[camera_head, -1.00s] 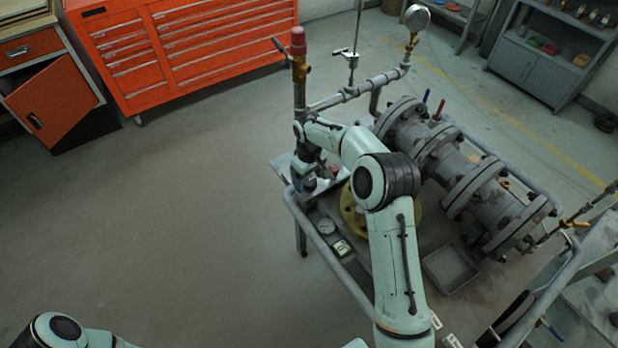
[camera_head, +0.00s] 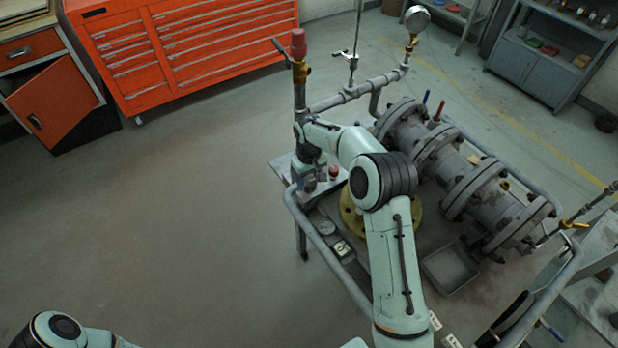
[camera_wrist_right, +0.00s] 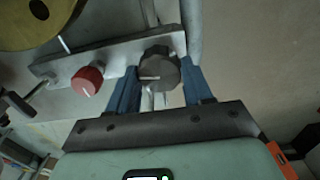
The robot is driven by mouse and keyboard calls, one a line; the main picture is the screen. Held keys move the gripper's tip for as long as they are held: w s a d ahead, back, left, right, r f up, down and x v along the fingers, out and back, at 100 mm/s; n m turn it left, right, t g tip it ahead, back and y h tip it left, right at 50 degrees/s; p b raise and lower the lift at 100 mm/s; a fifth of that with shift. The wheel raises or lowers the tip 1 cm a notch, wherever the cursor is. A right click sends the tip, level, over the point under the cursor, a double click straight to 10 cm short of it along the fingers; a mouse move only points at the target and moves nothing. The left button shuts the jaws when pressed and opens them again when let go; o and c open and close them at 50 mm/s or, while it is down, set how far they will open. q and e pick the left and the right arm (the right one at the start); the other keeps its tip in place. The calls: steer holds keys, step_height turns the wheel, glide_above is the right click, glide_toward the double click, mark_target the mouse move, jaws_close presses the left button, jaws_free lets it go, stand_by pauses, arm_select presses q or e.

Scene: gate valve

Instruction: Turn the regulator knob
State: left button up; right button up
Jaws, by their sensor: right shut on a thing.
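A dark, ridged knob (camera_wrist_right: 160,62) with a pale line on its face sits on a grey metal plate (camera_wrist_right: 115,52) in the right wrist view. The blue fingers of my right gripper (camera_wrist_right: 157,80) stand on either side of it and are shut on it. A red knob (camera_wrist_right: 87,80) with a white mark is to its left on the same plate, apart from the fingers. In the head view my right gripper (camera_head: 307,182) is at the left corner of the cart, beside the red knob (camera_head: 334,173), and its wrist hides the dark knob.
A cart (camera_head: 318,232) carries the flanged valve pipe (camera_head: 408,132), a yellow flange (camera_head: 350,212) and an empty grey tray (camera_head: 449,267). A vertical pipe with a red cap (camera_head: 298,44) rises close behind my right wrist. Open floor lies left of the cart.

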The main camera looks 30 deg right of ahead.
steer(key=m, duration=0.4)
steer(key=shift+r+m+p, duration=0.1)
steer(key=shift+m+p, duration=0.2)
steer(key=m, duration=0.4)
steer(key=shift+m+p, duration=0.3)
steer(key=m, duration=0.4)
steer(key=shift+m+p, duration=0.3)
steer(key=shift+p, duration=0.05)
steer(key=m, duration=0.4)
steer(key=shift+p, duration=0.3)
steer(key=m, duration=0.7)
steer(key=shift+m, duration=0.3)
steer(key=m, duration=0.3)
steer(key=shift+m, duration=0.3)
arm_select(q)
steer(key=shift+t, duration=0.3)
steer(key=shift+w+r, duration=1.85)
steer(key=shift+w, duration=0.2)
arm_select(e)
steer(key=shift+m, duration=1.9)
